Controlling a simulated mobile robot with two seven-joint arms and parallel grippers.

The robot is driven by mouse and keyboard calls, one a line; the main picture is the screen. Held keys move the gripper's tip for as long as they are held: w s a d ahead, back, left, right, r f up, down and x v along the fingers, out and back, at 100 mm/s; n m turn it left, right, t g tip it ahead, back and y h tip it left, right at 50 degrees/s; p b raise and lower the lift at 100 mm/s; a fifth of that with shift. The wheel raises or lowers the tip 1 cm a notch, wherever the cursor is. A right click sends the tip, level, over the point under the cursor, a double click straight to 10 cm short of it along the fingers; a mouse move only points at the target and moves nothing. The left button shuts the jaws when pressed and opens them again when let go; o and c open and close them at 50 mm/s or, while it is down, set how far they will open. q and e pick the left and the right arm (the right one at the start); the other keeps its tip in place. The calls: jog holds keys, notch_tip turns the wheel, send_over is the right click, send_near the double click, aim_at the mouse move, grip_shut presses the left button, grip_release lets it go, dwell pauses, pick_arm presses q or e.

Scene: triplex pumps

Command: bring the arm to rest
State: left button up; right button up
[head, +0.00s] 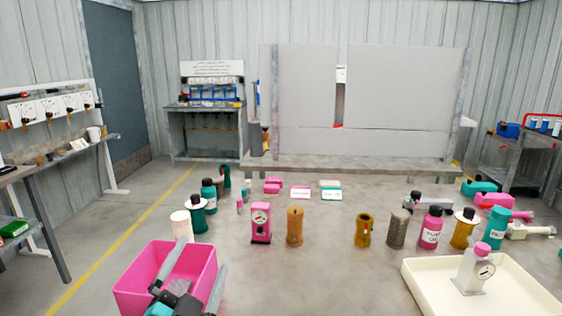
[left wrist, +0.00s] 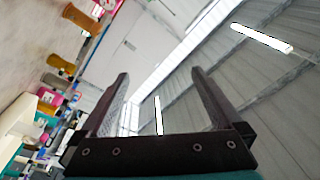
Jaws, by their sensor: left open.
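My left gripper (head: 202,256) is at the lower left of the head view, in front of the pink bin (head: 135,292) and partly covering it. In the left wrist view my left gripper (left wrist: 160,74) has its two dark fingers wide apart, with nothing between them. The fingers point up toward the ceiling lights. My right gripper is not in view.
Several bottles and cylinders stand across the middle, including a pink gauge unit (head: 261,222) and a brown cylinder (head: 295,226). A cream tray (head: 415,272) at the lower right holds a gauge unit (head: 474,268). Open surface lies between bin and tray.

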pick_arm(q)
jog(key=s+a+f+n+g+y, duration=0.4)
jog(key=s+f+n+g, duration=0.45)
jog(key=f, duration=0.65)
jog(key=s+d+f+g+h, duration=0.1)
jog(key=s+f+g, duration=0.3)
jog(key=s, duration=0.4)
jog(key=s+d+f+g+h, duration=0.1)
jog(key=s+f+g+h, duration=0.2)
jog(key=s, duration=0.6)
notch_tip(320, 180, down, 22)
jog(key=s+g+y, duration=0.1)
jog(key=s+g, duration=0.1)
jog(key=s+a+f, duration=0.2)
jog(key=s+f, duration=1.2)
jog(key=shift+s+a+m+g+y, duration=0.2)
jog(key=shift+a+m+g+y, duration=0.15)
jog(key=shift+m+g, duration=0.1)
